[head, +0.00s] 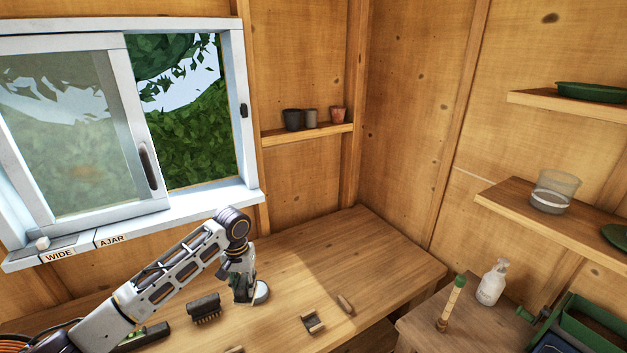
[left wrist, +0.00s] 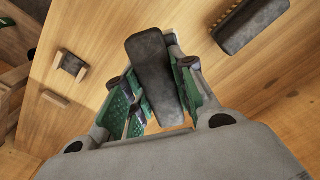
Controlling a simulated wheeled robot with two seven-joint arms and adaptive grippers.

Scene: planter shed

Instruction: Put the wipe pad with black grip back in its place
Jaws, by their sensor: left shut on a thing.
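My left gripper (head: 244,290) is low over the workbench, and its green-padded fingers (left wrist: 152,103) are shut on the wipe pad. In the left wrist view the pad's long black grip (left wrist: 153,65) sticks out between the fingers. In the head view a pale part, probably the pad (head: 262,292), shows at the gripper's right side. I cannot tell whether it touches the bench. A small wooden holder with a dark middle (head: 313,322) stands on the bench to the right; it also shows in the left wrist view (left wrist: 70,66). My right gripper is out of view.
A black brush (head: 205,307) lies close left of the gripper. A wooden block (head: 345,304) lies beside the holder. The bench's back right (head: 380,250) is clear. A side table carries a white bottle (head: 492,283) and a wooden-handled tool (head: 450,303).

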